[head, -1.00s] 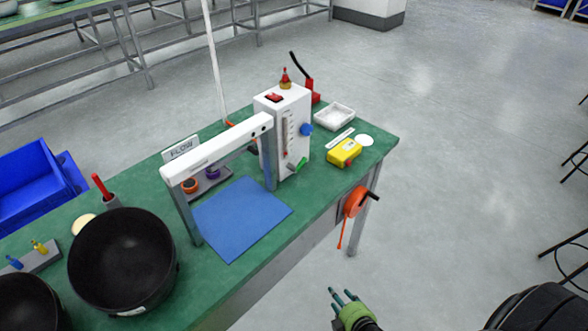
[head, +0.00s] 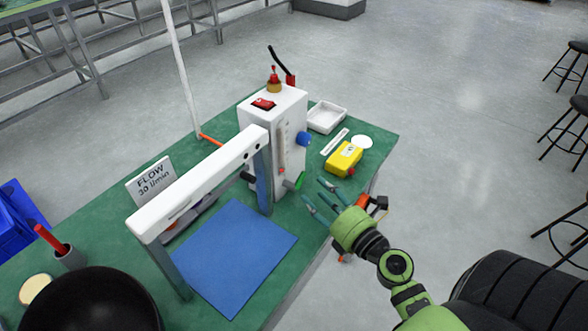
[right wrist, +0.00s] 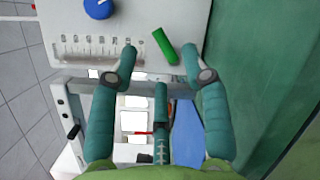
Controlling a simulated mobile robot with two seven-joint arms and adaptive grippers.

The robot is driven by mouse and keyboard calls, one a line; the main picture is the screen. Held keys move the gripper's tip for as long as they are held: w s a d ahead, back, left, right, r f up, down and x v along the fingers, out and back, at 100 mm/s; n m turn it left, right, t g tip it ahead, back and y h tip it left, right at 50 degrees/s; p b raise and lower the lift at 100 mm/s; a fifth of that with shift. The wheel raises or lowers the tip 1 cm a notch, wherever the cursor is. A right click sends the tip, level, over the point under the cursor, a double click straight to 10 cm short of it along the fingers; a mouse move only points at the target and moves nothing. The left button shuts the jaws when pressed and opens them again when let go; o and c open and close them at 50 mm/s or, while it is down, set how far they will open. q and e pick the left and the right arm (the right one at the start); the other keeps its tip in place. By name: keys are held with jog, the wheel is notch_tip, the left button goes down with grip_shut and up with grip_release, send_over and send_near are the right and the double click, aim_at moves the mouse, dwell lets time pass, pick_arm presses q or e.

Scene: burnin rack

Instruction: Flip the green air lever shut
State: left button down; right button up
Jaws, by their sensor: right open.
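The green air lever (right wrist: 165,46) is on the face of the white flow unit (head: 279,117), beside the flow scale. It is tilted in the right wrist view. In the head view the lever (head: 299,181) shows small near the unit's lower right. My right gripper (head: 322,195) is open and empty, its fingers pointing at the unit just right of the lever. In the right wrist view the fingers (right wrist: 158,62) spread on both sides of the lever, which appears beyond their tips; I see no contact. My left gripper is not in view.
A blue knob (head: 304,139) sits above the lever. A yellow box (head: 343,158), white tray (head: 326,117) and white disc (head: 361,142) lie to the right. A white-topped frame (head: 200,180) stands left over a blue mat (head: 236,258). A black bowl (head: 91,305) is front left.

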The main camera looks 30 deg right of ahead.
aim_at(303, 178)
jog(key=w, duration=0.2)
jog(key=w+p, duration=0.1)
jog(key=w, duration=0.1)
jog(key=shift+w+a+r, duration=0.1)
jog(key=shift+a+r, duration=0.05)
jog(key=shift+r, duration=0.05)
jog(key=shift+w+f, duration=0.15)
jog(key=shift+w, duration=0.75)
jog(key=c, duration=0.9)
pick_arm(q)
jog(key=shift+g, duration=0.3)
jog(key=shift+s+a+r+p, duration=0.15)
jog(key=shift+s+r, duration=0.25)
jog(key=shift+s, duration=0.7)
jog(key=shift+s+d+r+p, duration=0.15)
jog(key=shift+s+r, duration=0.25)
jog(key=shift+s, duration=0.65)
pick_arm(e)
grip_shut()
